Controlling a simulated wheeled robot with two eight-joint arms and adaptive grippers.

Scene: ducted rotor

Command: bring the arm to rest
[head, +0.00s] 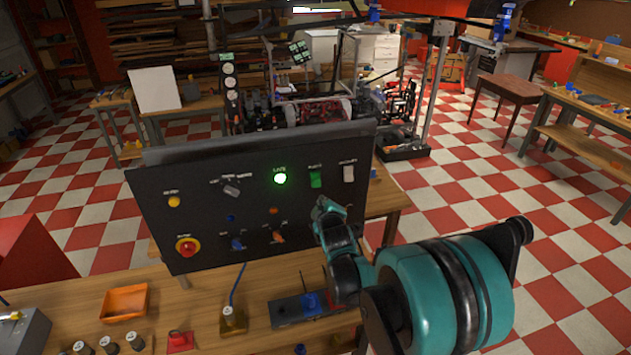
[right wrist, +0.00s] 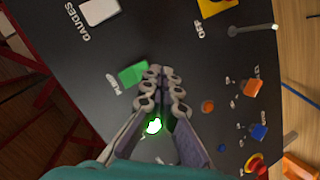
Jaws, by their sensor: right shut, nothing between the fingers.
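My right gripper (head: 328,212) is in front of the right part of a black control panel (head: 200,205) in the head view. In the right wrist view the right gripper (right wrist: 162,72) has its fingers together with nothing between them. Its tips are close to a green switch (right wrist: 132,74), and I cannot tell whether they touch. The green switch (head: 315,179) sits between a lit green lamp (head: 280,178) and a white switch (head: 348,173). The lamp (right wrist: 153,125) shows between the finger links. My left gripper is not in view.
The panel also carries a red button (head: 187,247), a yellow button (head: 174,201) and blue and orange knobs. An orange tray (head: 125,302) and several small parts lie on the wooden bench (head: 205,295) below. Checkered floor (head: 560,230) is open at the right.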

